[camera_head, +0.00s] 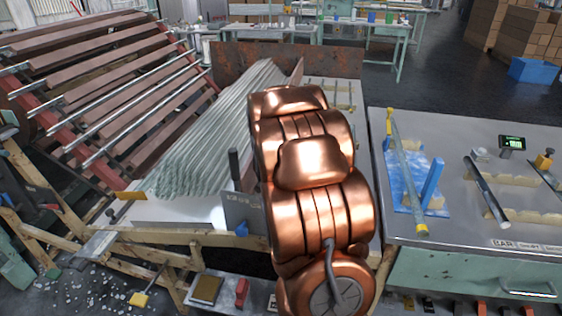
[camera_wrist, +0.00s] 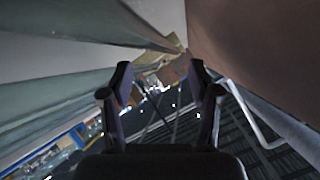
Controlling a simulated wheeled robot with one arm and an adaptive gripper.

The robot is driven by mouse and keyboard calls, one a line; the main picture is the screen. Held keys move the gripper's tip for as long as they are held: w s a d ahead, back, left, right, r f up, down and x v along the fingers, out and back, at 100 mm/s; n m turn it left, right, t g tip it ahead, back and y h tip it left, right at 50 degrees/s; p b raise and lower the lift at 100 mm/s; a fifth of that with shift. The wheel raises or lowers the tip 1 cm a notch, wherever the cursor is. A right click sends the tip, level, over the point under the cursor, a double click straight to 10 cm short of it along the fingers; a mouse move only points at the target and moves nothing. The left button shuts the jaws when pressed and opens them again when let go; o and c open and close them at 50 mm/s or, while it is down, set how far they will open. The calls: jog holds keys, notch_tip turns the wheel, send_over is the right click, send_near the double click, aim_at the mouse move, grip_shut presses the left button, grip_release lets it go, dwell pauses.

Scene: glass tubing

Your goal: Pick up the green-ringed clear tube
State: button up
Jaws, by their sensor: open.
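A bundle of long pale-green clear tubes (camera_head: 222,125) lies on the bench left of my copper arm in the head view. I cannot make out a green ring on any of them. My gripper (camera_wrist: 161,85) is open in the wrist view, with nothing seen between its two dark fingers. Long pale-green surfaces (camera_wrist: 60,88), likely tubes seen very close, run along the left of the wrist view. In the head view my arm hides the gripper and part of the bench.
A rusty brown panel (camera_head: 335,63) stands behind the tubes. A slatted rack (camera_head: 100,75) stands at left.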

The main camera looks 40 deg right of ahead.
jog(key=shift+x, duration=1.1)
jog(key=shift+p+x, duration=0.35)
jog(key=shift+x, duration=2)
jog(key=shift+s+f, duration=0.1)
jog(key=shift+s, duration=0.1)
jog(key=shift+c, duration=0.5)
grip_shut()
